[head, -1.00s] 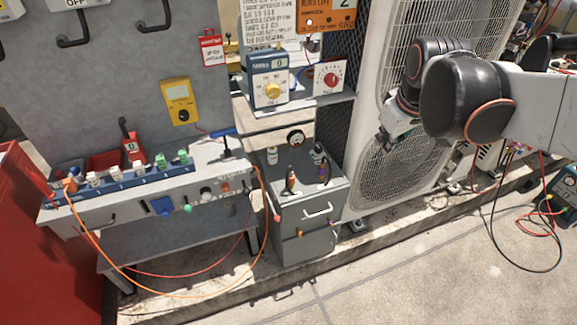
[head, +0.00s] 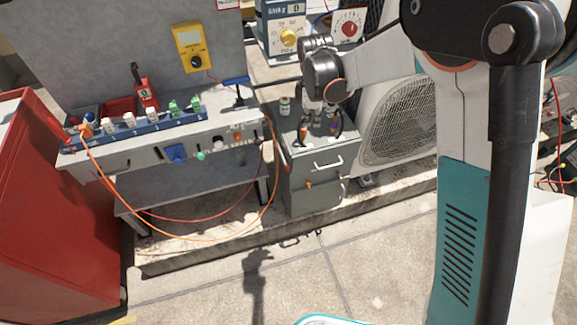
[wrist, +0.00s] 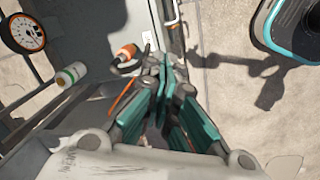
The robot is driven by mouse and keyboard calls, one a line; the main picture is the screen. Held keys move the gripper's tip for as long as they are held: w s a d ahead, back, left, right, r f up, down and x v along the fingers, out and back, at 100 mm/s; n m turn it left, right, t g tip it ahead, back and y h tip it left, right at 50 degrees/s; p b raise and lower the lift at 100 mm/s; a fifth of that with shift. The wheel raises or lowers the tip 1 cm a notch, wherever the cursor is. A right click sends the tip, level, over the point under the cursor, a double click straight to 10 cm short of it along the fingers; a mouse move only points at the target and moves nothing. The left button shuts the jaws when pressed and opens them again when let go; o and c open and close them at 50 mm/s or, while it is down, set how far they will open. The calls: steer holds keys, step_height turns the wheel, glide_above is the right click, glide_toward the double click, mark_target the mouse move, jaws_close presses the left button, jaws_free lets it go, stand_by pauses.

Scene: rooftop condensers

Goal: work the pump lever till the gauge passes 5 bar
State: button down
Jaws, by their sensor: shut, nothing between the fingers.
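The round gauge (wrist: 22,33) has a white face, dark rim and orange marks. It shows at the top left of the wrist view; its reading is too small to make out. In the head view my arm hides it. A blue-gripped handle on a dark post (head: 237,82) stands at the right back of the bench and may be the pump lever; I cannot be sure. My gripper (wrist: 163,68) is shut and empty. In the head view it is low over the grey cabinet (head: 312,185), right of the blue handle and apart from it.
Close to the fingers are an orange-handled tool (wrist: 127,52) and a white bottle with a green band (wrist: 70,75). A red cabinet (head: 60,220) stands left. The front floor is clear.

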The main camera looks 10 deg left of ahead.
mark_target(284, 168)
steer(key=s+a+f+n, duration=0.2)
steer(key=a+f, duration=0.2)
steer(key=f, duration=0.2)
steer(key=s+a+f+n+g, duration=0.1)
steer(key=s+a+f+n, duration=0.1)
steer(key=f, duration=0.5)
steer(key=shift+a+n+h, duration=0.4)
steer(key=shift+a+n, duration=0.3)
steer(key=shift+a, duration=0.5)
steer(key=shift+f, duration=0.15)
steer(key=shift+w+d+f+b, duration=0.15)
steer(key=shift+f+b, duration=0.65)
steer(key=shift+f, duration=0.85)
steer(key=shift+w+d+f+b, duration=0.15)
steer(key=shift+f+b, duration=0.6)
steer(key=shift+f, duration=0.9)
steer(key=shift+s, duration=0.1)
steer(key=shift+f, duration=0.15)
steer(key=shift+f, duration=2.1)
